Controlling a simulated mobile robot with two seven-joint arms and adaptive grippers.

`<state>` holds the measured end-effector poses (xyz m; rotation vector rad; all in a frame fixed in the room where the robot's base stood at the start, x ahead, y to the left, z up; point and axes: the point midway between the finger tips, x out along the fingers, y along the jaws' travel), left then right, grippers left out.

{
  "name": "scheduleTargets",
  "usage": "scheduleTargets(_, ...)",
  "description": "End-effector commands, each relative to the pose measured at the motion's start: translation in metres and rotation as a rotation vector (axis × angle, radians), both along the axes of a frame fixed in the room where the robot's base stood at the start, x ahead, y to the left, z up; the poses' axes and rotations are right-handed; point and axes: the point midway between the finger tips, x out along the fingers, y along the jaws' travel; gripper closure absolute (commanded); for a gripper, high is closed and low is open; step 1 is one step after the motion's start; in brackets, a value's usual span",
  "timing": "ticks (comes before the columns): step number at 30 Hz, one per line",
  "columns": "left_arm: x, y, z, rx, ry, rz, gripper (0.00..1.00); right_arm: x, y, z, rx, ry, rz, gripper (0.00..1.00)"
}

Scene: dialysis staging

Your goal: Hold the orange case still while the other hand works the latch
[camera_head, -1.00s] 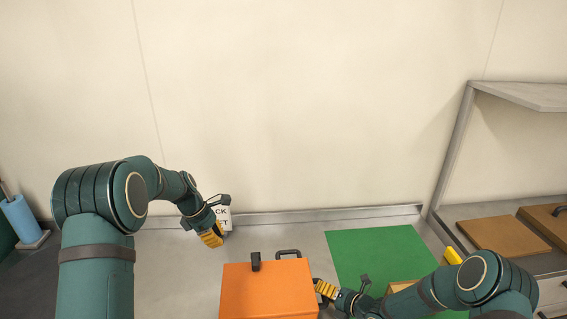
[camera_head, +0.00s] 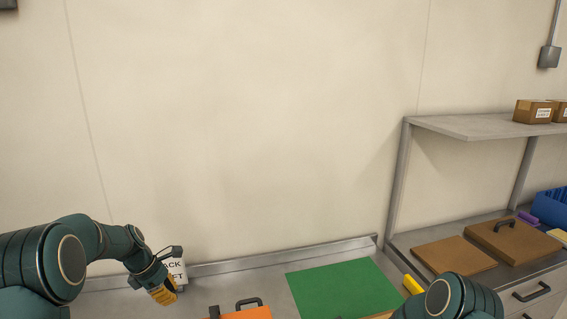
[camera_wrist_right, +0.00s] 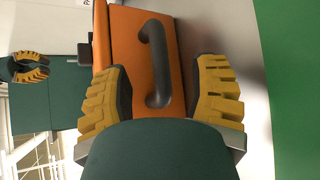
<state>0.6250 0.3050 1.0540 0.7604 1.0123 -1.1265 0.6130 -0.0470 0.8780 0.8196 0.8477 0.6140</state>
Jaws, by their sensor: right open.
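The orange case (camera_head: 250,313) shows only its top edge at the bottom of the head view, with a dark handle (camera_head: 249,302) and a dark latch (camera_head: 214,312). In the right wrist view the orange case (camera_wrist_right: 128,35) fills the middle. My right gripper (camera_wrist_right: 162,72) is open there, its yellow fingers on either side of the dark handle (camera_wrist_right: 153,65); I cannot tell whether they touch it. My left gripper (camera_head: 163,292) is left of the case, apart from it, pointing down. It also shows in the right wrist view (camera_wrist_right: 30,68); its jaw gap is unclear.
A green mat (camera_head: 342,288) lies right of the case. A white lettered block (camera_head: 178,272) stands behind my left gripper. A yellow object (camera_head: 412,285) is near my right arm. A shelf (camera_head: 480,125) and brown boards (camera_head: 453,255) are at right.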

Motion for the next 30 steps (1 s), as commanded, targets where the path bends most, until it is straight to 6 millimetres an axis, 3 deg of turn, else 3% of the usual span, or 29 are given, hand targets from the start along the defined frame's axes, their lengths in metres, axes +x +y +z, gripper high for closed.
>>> scheduleTargets(18,0.0,0.0,0.007,0.0,0.0,0.0,1.0,-0.02,-0.03,0.016,0.0,-0.001,0.0,0.41)
scheduleTargets(30,0.0,0.0,0.007,0.0,0.0,0.0,1.0,-0.024,-0.034,0.018,-0.001,-0.001,0.0,0.41)
